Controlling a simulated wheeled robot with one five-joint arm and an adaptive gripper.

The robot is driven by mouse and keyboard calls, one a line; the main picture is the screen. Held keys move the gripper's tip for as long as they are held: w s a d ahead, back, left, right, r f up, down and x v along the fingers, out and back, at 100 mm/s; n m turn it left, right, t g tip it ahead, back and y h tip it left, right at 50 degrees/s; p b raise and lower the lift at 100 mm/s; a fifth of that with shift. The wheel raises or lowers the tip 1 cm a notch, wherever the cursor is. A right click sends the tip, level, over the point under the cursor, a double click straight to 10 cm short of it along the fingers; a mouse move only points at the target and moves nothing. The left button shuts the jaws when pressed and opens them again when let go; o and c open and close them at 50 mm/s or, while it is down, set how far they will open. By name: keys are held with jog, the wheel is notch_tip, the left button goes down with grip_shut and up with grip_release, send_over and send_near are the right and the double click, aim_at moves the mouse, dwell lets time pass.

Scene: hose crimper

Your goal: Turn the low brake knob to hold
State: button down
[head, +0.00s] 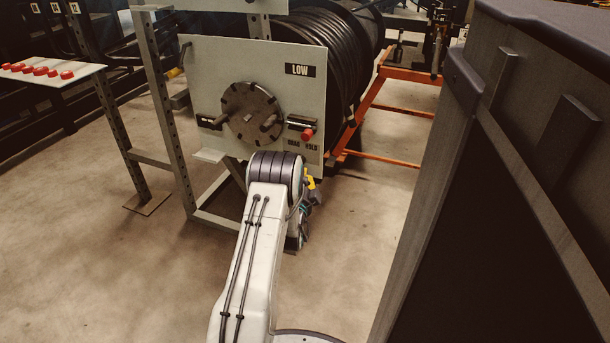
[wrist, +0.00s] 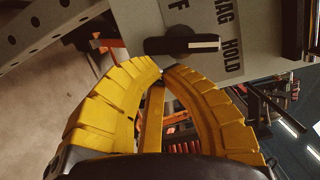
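In the wrist view the brake knob (wrist: 182,45) is a dark bar with a white pointer line on its right end. The pointer faces the DRAG and HOLD lettering, toward the start of HOLD (wrist: 233,55). I cannot tell whether it sits exactly on that mark. My gripper (wrist: 161,68) has two yellow ribbed fingers bowed together, tips almost meeting, with nothing held. The tips are just below the knob in the picture; any contact is unclear. In the head view the pale LOW panel (head: 213,72) carries the lettering; my arm hides the knob and most of the gripper.
The panel also carries a round dark hub (head: 252,114) with pegs and a red-tipped handle (head: 308,134). A black hose reel (head: 325,45) and orange frame (head: 370,100) stand behind. A large dark cabinet (head: 480,190) fills the right. Floor at left is open.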

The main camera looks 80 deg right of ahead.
jog(key=shift+w+d+f+m, duration=0.1)
jog(key=shift+w+m, duration=0.1)
jog(key=shift+m, duration=0.3)
jog(key=shift+f, duration=0.1)
jog(key=shift+f, duration=0.1)
dwell(0.6)
